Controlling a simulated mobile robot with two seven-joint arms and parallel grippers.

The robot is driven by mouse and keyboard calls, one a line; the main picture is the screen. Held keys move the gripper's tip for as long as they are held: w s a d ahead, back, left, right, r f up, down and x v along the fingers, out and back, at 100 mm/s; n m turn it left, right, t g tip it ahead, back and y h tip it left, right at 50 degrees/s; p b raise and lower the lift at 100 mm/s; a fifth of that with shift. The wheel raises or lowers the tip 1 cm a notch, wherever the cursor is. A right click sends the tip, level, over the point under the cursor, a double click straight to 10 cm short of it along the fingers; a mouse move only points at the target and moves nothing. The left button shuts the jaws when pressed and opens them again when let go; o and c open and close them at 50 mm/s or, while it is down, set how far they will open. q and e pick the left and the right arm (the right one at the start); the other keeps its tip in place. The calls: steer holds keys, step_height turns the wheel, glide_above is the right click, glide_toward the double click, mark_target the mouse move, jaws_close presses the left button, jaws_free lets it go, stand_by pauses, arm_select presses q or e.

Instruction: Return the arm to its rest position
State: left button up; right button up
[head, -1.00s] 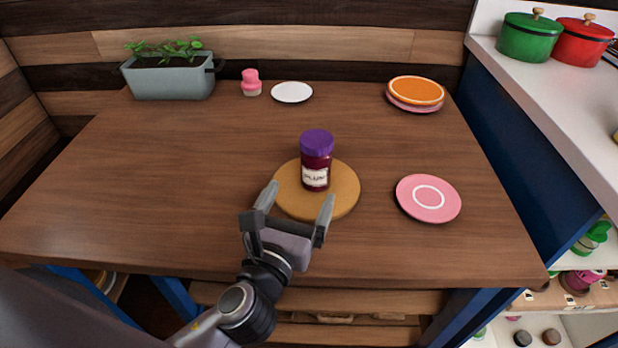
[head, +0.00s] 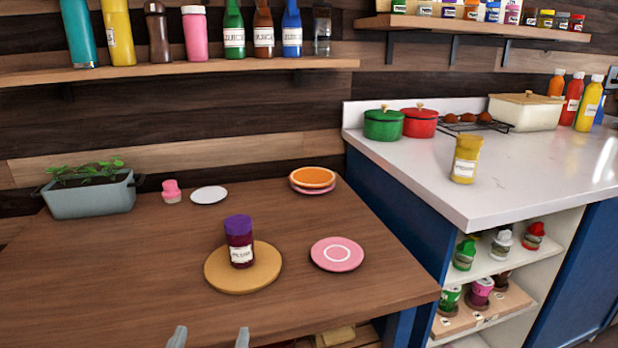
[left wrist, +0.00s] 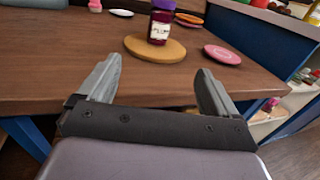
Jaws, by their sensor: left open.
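My left gripper (head: 209,338) shows only its two fingertips at the bottom edge of the head view. Its fingers are apart with nothing between them. In the left wrist view the open left gripper (left wrist: 155,88) is in front of the wooden table's near edge. A plum jar (head: 239,242) with a purple lid stands upright on a round wooden board (head: 243,281), apart from the fingers. The jar (left wrist: 160,24) and board (left wrist: 155,52) also show beyond the fingers in the left wrist view. My right gripper is not in view.
The table (head: 130,265) also holds a pink plate (head: 337,254), stacked plates (head: 312,178), a white plate (head: 209,195), a small pink-topped container (head: 172,191) and a planter (head: 92,198). A white counter (head: 500,192) stands to the right. A bottle shelf (head: 200,72) hangs above the table.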

arm_select(q)
steer(key=s+a+f+n+g+h, duration=0.2)
steer(key=s+f+n+g, duration=0.3)
steer(key=f+n, duration=0.8)
steer(key=s+a+f+n+g+h, duration=0.2)
steer(key=s+f+n, duration=0.55)
steer(key=n, duration=1.25)
step_height(320, 180, up, 10)
steer(key=a+y+p, duration=0.1)
steer(key=p, duration=1.2)
steer(key=shift+s+a+f+g, duration=0.15)
steer(key=shift+s+a+g, duration=0.15)
steer(key=shift+s, duration=0.15)
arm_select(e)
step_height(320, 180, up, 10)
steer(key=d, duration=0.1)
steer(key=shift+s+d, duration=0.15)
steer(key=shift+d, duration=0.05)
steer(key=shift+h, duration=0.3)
